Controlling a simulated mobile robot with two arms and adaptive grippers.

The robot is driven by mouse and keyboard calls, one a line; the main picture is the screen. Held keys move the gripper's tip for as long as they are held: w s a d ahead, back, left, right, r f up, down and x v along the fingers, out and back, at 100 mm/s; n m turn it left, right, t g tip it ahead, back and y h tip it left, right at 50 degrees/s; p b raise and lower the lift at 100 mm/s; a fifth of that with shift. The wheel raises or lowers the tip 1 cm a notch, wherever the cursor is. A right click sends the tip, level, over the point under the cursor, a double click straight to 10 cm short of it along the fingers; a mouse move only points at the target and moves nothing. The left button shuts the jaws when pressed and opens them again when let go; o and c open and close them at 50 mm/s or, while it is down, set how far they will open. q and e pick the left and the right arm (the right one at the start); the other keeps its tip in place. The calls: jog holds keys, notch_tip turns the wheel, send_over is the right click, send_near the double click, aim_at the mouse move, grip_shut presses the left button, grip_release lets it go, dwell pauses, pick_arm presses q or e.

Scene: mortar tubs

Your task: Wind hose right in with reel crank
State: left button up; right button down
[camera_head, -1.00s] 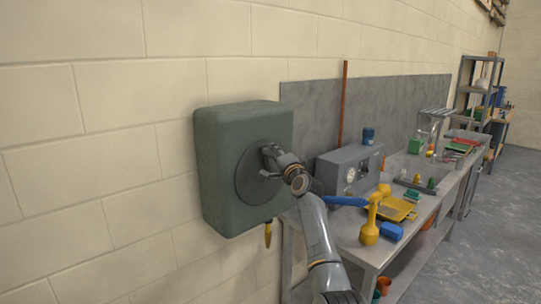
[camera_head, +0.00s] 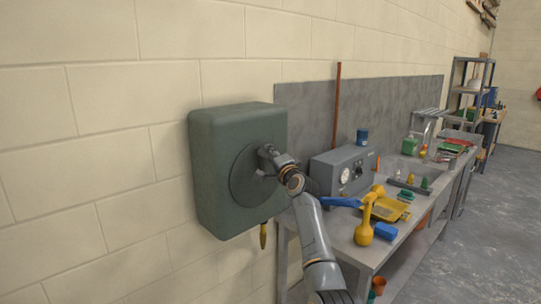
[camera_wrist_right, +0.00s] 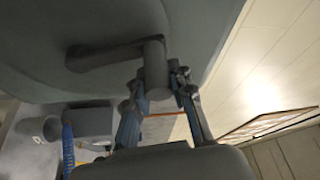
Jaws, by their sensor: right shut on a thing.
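The hose reel is a green box (camera_head: 208,160) on the block wall, with a round dark disc (camera_head: 241,186) on its front. My right gripper (camera_head: 268,158) is at the disc in the head view. In the right wrist view the crank (camera_wrist_right: 105,55) is a dark arm with a round handle (camera_wrist_right: 156,65). My right gripper (camera_wrist_right: 158,88) is shut on that handle, a finger on each side. A yellow hose end (camera_head: 263,236) hangs below the box, close to its underside. My left gripper is not in view.
A metal workbench (camera_head: 345,252) stands right of the reel, with a grey gauge box (camera_head: 338,170), a yellow tool (camera_head: 366,218), a blue block (camera_head: 386,231) and a yellow tray (camera_head: 385,208). Floor (camera_head: 480,225) is clear at the right.

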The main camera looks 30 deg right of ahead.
jog(key=shift+d, duration=0.15)
dwell(0.4)
jog(key=c, duration=1.3)
grip_release()
jog(key=shift+o, duration=0.9)
jog(key=shift+s+d, duration=0.1)
jog(key=shift+d, duration=0.05)
jog(key=shift+a+f, duration=0.1)
jog(key=shift+a, duration=0.1)
jog(key=shift+s+a, duration=0.1)
jog(key=shift+s, duration=0.15)
jog(key=v, duration=1.1)
jog(key=shift+s+d, duration=0.2)
jog(key=shift+d, duration=0.05)
jog(key=shift+f, duration=0.1)
